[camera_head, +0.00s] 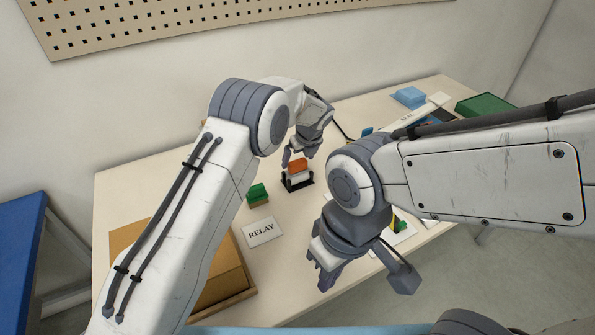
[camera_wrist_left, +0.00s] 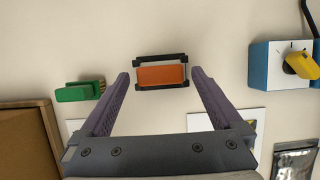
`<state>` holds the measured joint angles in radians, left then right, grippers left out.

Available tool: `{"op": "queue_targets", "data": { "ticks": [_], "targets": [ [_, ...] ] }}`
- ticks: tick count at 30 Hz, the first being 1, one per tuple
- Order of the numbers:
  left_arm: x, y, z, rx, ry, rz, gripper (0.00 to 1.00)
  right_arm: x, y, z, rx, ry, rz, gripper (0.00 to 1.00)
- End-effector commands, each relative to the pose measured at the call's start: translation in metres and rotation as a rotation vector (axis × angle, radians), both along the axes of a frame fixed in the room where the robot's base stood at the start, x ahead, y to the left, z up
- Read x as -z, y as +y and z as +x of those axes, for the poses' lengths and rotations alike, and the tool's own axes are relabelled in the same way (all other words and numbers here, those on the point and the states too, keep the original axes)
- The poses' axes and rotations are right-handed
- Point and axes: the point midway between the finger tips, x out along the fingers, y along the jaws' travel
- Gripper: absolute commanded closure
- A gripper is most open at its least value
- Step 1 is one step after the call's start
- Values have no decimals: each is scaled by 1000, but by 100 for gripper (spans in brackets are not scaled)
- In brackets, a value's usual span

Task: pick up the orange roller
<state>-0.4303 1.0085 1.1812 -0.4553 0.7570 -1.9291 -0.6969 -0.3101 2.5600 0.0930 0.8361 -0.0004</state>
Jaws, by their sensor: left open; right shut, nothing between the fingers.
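The orange roller (camera_head: 298,165) sits in a small black stand (camera_head: 297,185) on the table. In the left wrist view the orange roller (camera_wrist_left: 161,75) lies between black end pieces, just beyond the fingertips. My left gripper (camera_head: 299,152) is open above the roller, pointing down. In the left wrist view its two fingers (camera_wrist_left: 160,72) spread to either side of the roller without visibly touching it. My right gripper (camera_head: 322,282) is shut and empty, nearer the front of the table and apart from the roller.
A card reading RELAY (camera_head: 262,232) and a brown box (camera_head: 226,290) lie nearer the front. A blue box with a yellow knob (camera_wrist_left: 268,68) shows on the right in the left wrist view. A pegboard (camera_head: 160,22) hangs behind.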

Motion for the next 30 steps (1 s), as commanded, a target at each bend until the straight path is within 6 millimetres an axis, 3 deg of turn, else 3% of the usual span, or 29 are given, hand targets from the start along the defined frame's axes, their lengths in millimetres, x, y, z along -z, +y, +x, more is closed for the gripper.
{"op": "queue_targets", "data": {
  "ticks": [6,13,14,18,21,30],
  "targets": [
    [23,4,8,1,-1,0,0,-7,0,0,0,0,0,100],
    [25,4,8,1,-2,-1,0,-6,0,0,0,0,0,100],
    [25,4,8,1,-2,-1,4,-6,0,0,0,0,0,100],
    [25,4,8,0,-1,0,57,-6,0,0,0,0,0,100],
    [24,4,9,1,-3,-1,88,-6,0,0,0,0,0,100],
    [20,4,9,1,-3,-1,88,-10,0,0,0,0,0,100]
  ]
}}
